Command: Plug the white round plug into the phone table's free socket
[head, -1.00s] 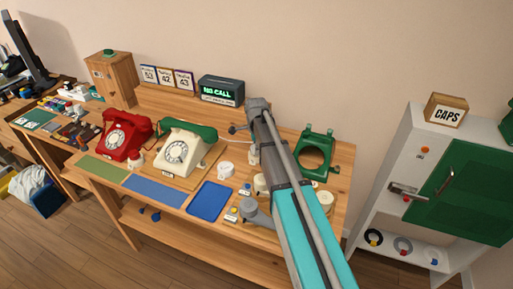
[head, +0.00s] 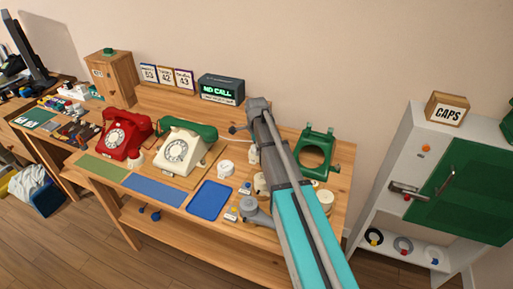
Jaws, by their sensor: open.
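My arm reaches from the lower right over the phone table (head: 175,101). Only a small dark part at its far end, seemingly my gripper (head: 239,128), shows left of the wrist; the rest is hidden by my arm. No held thing shows. A white round piece (head: 226,168), possibly the plug, sits on the table right of the cream phone (head: 178,151). Another small whitish piece (head: 253,155) shows beside my forearm, near a thin pale cord. I cannot tell which is the plug. No socket can be made out.
A red phone (head: 122,138) stands left, a green phone shell (head: 316,154) right of my arm. A display box (head: 220,89) stands behind. A white cabinet (head: 408,150) with a green door is at the right.

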